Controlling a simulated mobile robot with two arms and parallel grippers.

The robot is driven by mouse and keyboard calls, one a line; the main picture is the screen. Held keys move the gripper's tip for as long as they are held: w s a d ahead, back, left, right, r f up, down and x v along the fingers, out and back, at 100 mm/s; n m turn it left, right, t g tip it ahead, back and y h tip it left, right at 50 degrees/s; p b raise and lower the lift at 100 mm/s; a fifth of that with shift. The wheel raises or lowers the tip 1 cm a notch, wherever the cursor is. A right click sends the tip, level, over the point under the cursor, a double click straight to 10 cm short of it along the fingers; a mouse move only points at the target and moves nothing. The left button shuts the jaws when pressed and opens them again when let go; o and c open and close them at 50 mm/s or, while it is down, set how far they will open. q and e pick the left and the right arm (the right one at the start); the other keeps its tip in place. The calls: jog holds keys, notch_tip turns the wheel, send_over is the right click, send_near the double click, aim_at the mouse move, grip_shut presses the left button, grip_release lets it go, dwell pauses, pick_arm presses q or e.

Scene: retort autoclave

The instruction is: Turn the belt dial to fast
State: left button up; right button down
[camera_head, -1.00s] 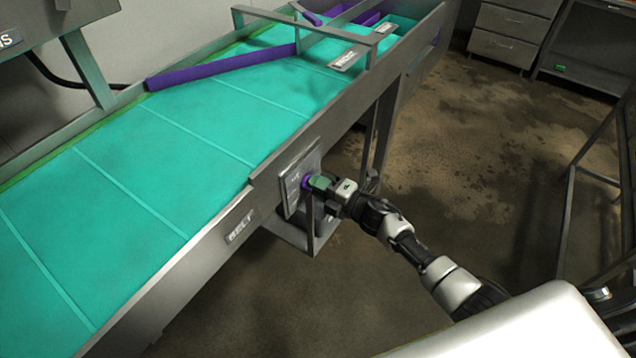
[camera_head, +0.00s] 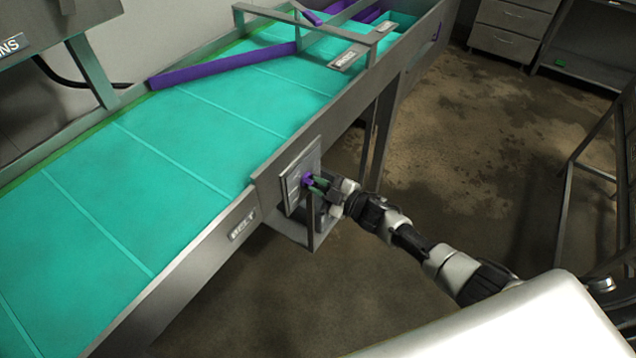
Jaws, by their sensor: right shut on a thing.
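The belt dial (camera_head: 306,180) is a small purple knob on a grey metal panel (camera_head: 294,194) fixed to the side of the conveyor. The gripper's body now looks rolled, with both fingers showing side by side. The dial's markings are too small to read, and the fingers partly hide the knob. My left gripper is not in view.
The conveyor has a teal belt (camera_head: 150,190) with cross lines and a purple guide bar (camera_head: 222,66). A "BELT" label (camera_head: 242,226) is on its side rail. Drawers (camera_head: 507,30) stand at the back right. The floor right of the conveyor is open.

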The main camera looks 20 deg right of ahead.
jog(key=shift+m, duration=0.6)
jog(key=c, duration=1.1)
grip_release()
jog(key=shift+s, duration=0.1)
jog(key=shift+b+v, duration=0.75)
jog(key=shift+v, duration=4.6)
